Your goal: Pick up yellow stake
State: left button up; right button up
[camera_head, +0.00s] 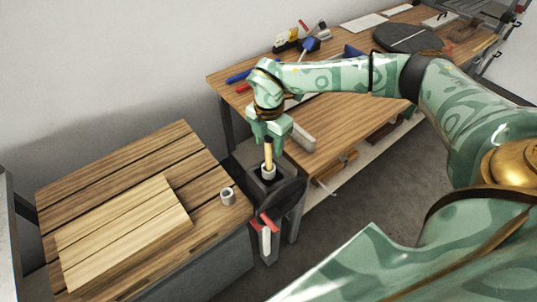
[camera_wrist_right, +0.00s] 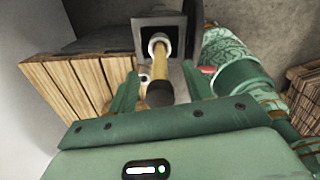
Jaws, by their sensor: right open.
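The yellow stake (camera_head: 268,155) stands upright in a pale ring-shaped collar (camera_head: 268,171) on a dark square block (camera_head: 259,184). My right gripper (camera_head: 270,141) is open and comes down from above over the stake's upper end. In the right wrist view the stake (camera_wrist_right: 157,68) shows with a dark near end, between the two green fingers of the gripper (camera_wrist_right: 160,84). A gap shows on each side, so the fingers appear not to touch it. My left gripper is not in view.
A slatted wooden table (camera_head: 85,180) stands at left with a pale board (camera_head: 125,225) and a small grey-white cup (camera_head: 227,196). A wooden workbench (camera_head: 345,130) with tools stands behind. A red-and-white object (camera_head: 265,238) and a dark rounded part (camera_head: 285,200) are close to the block.

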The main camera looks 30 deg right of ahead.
jog(key=shift+f, duration=0.4)
grip_shut()
jog(key=shift+r, duration=0.1)
